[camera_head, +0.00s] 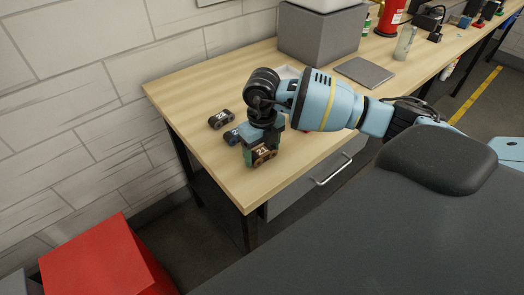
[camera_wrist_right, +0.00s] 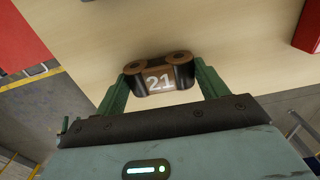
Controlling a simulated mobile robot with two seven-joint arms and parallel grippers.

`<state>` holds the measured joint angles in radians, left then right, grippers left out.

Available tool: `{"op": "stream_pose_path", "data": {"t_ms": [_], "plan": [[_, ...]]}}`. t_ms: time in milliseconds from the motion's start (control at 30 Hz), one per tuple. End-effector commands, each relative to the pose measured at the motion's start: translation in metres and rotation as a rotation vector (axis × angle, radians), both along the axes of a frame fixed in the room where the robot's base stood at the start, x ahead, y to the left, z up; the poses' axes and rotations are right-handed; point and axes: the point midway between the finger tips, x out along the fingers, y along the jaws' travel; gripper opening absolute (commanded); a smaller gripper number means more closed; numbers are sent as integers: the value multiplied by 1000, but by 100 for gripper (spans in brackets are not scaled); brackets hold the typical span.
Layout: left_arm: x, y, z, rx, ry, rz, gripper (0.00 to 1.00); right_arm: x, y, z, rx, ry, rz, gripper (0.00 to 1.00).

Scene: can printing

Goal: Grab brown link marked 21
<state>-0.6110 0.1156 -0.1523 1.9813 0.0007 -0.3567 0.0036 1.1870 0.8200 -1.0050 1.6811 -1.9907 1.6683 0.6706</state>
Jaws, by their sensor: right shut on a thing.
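The brown link marked 21 (camera_head: 263,155) is at the front left part of the wooden table in the head view. It also shows in the right wrist view (camera_wrist_right: 160,78), with its white number facing the camera. My right gripper (camera_head: 258,157) is shut on it, with a green finger on each side. I cannot tell whether the link touches the table. A dark link with a pale number (camera_head: 221,119) lies behind it to the left. A blue link (camera_head: 233,136) lies close behind the gripper, partly hidden by it. My left gripper is not in view.
A grey box (camera_head: 318,36) and a flat grey plate (camera_head: 364,72) are farther back on the table (camera_head: 188,86). A clear bottle (camera_head: 405,43) stands at the right. A red box (camera_head: 105,262) is on the floor at left. The table's left corner is clear.

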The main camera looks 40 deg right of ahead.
Motion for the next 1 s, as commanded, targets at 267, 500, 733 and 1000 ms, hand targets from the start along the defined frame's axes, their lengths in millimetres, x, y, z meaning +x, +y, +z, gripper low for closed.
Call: {"op": "stream_pose_path", "data": {"t_ms": [267,500,733,1000], "plan": [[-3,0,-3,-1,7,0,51,1,0,29,1,-5,0,49],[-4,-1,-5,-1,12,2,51,-23,44,36,3,-1,8,49],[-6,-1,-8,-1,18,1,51,-51,96,42,3,-1,8,49],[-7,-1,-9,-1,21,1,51,-71,132,46,1,0,3,49]]}}
